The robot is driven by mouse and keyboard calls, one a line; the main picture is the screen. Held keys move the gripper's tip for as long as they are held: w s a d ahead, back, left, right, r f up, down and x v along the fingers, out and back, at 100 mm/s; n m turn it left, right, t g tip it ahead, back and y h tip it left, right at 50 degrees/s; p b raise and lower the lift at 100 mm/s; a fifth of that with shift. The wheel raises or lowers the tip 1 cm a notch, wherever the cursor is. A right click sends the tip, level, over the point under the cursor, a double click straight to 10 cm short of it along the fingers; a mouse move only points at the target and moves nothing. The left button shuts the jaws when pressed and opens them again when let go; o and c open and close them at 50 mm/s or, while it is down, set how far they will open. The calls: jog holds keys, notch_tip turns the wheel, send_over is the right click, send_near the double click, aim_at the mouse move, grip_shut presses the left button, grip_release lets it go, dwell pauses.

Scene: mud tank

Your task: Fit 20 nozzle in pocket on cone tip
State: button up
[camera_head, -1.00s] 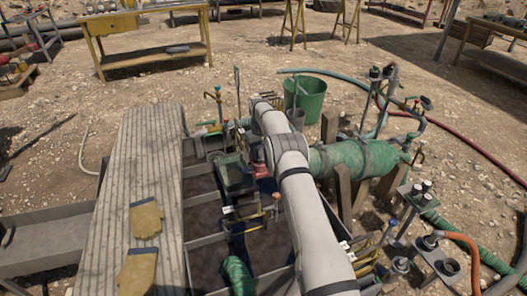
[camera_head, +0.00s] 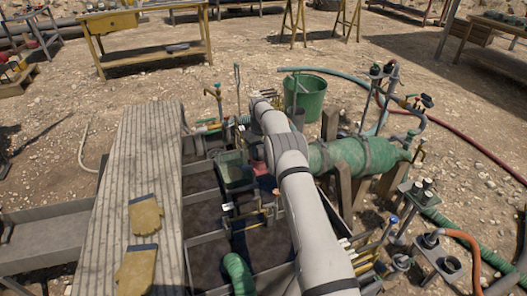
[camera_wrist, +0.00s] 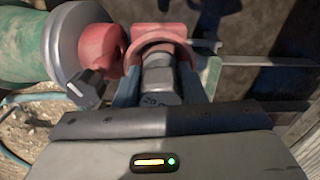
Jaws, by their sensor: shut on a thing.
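My gripper (camera_wrist: 160,84) is shut on a grey metal nozzle (camera_wrist: 159,88) marked 20, one finger on each side. In the wrist view a red collar with an open pocket (camera_wrist: 157,31) lies just beyond the nozzle. The far end of the nozzle appears at or inside the collar's mouth; I cannot tell how deep it sits. A red fitting (camera_wrist: 101,46) joins the collar to the grey flanged end (camera_wrist: 79,38) of a green body. In the head view the green tank (camera_head: 362,157) lies on wooden supports; my arm hides the gripper and nozzle.
A black knob (camera_wrist: 88,88) sticks out close to the left finger. In the head view a green bin (camera_head: 235,172) stands left of the arm over dark mud compartments. A plank walkway (camera_head: 135,190) with gloves (camera_head: 145,214) lies left. Valves and hoses crowd the right.

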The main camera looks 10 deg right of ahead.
jog(key=shift+s+f, duration=0.15)
jog(key=shift+f, duration=0.15)
jog(key=o, duration=0.9)
jog(key=shift+f, duration=0.1)
jog(key=shift+o, duration=1.4)
jog(key=shift+r, duration=0.2)
jog(key=shift+o, duration=0.2)
notch_tip(320, 180, up, 8)
jog(key=shift+r, duration=0.1)
